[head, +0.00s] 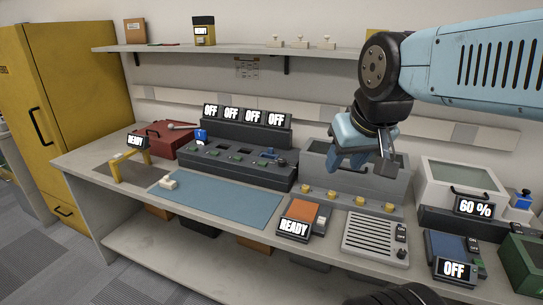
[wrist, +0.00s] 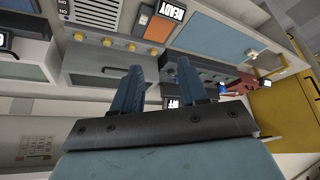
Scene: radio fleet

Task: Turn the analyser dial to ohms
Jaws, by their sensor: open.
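My gripper (head: 347,160) hangs in front of and above a grey open-topped bin, with its two blue fingers apart and nothing between them. The fingers also show in the wrist view (wrist: 159,68). No dial marked with ohms can be made out. A dark instrument with a blue face (head: 452,246) and an OFF display stands at the right of the bench; it may be the analyser, but I cannot tell. Another small unit with an orange face (head: 303,213) shows READY at the front middle. It also shows in the wrist view (wrist: 158,28).
A dark charger bank (head: 238,168) with several OFF displays stands behind a blue mat (head: 225,198). The grey bin (head: 372,186) has yellow knobs. A slotted plate (head: 374,237), a white 60 % box (head: 460,180) and a green box (head: 522,262) fill the right side.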

